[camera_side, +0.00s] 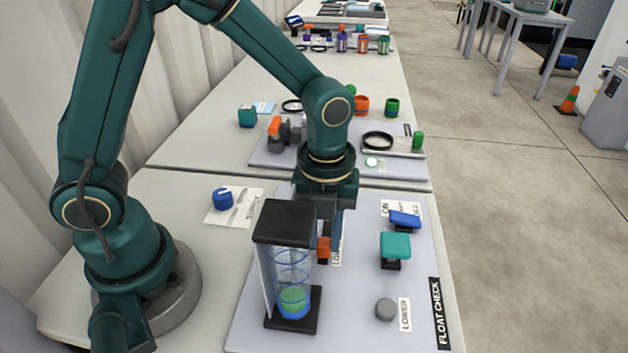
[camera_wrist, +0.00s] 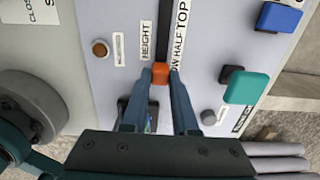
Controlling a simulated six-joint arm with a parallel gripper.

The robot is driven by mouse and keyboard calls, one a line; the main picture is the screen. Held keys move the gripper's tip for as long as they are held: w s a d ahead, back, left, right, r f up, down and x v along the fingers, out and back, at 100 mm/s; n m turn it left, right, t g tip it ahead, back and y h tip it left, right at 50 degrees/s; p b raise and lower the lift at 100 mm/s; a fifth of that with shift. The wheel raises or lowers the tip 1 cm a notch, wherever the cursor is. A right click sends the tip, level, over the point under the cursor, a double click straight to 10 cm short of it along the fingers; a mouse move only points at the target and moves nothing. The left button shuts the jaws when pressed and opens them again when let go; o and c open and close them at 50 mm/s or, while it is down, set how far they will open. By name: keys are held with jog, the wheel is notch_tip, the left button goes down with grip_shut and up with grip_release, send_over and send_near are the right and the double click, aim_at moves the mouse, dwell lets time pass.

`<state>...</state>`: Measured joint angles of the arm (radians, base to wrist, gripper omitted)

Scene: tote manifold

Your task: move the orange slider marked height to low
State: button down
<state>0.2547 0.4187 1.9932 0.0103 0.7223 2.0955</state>
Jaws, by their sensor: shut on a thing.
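The orange slider (camera_wrist: 160,73) sits on a dark straight slot (camera_wrist: 164,30) in the grey panel, in the wrist view. My gripper (camera_wrist: 161,76) is shut on it, with one finger on each side. Labels TOP (camera_wrist: 182,16), HALF and a partly hidden LOW run beside the slot. The slider is level with the LOW label. The HEIGHT label (camera_wrist: 147,40) lies on the slot's other side. In the side view the orange slider (camera_side: 323,249) shows below my gripper, beside a partly hidden label (camera_side: 336,257). Whether it touches the slot's end is hidden.
A clear float column with a black cap (camera_side: 285,222) stands close left of the slider in the side view. A teal knob (camera_side: 395,246), a blue switch (camera_side: 405,219) and a grey button (camera_side: 385,309) are to the right. A blue knob (camera_side: 222,198) is at left.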

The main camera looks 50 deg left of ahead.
aim_at(324, 243)
jog(key=shift+s+d, duration=0.15)
jog(key=c, duration=0.7)
grip_release()
jog(key=shift+r, duration=2.55)
